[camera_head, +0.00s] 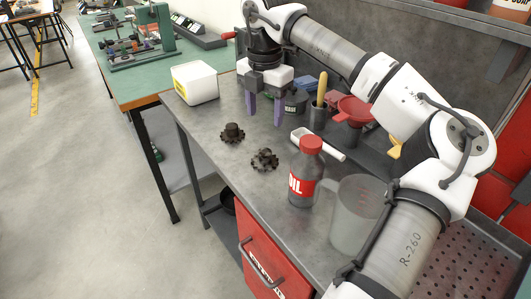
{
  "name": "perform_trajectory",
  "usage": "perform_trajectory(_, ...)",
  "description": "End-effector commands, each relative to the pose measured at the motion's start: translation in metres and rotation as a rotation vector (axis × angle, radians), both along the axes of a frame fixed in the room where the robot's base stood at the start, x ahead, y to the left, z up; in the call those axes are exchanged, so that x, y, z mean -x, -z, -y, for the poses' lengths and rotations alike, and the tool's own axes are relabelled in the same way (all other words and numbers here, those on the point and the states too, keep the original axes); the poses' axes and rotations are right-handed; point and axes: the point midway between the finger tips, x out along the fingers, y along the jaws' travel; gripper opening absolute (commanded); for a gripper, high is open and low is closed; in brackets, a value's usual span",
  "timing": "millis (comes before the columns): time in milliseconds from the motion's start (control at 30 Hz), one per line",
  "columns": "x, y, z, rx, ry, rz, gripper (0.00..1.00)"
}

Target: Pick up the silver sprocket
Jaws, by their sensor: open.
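Two small toothed parts lie on the grey metal workbench (205,125), and both look dark here. The farther one (232,133) is a dark brown gear with a raised hub. The nearer one (264,160) is a dark grey toothed sprocket with some lighter edges. I cannot tell for sure which one is the silver sprocket. My gripper (265,119) points down above the bench, behind and above both toothed parts, with its two purple fingers apart and nothing between them.
A red-capped oil bottle (306,178) and a clear jug (357,215) stand right of the sprockets. A white handled item (318,145) lies behind them. A white box (195,83) stands at the back left. A cup (318,115) and red funnel (354,108) stand beyond.

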Motion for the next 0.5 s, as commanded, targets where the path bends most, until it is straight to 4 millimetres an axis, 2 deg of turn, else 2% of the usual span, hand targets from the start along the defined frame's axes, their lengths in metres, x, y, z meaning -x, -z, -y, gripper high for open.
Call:
perform_trajectory(200,0.001,0.042,0.000,-0.002,-0.001,-0.003,0.57)
perform_trajectory(500,0.001,0.066,0.000,-0.003,-0.003,-0.002,0.57)
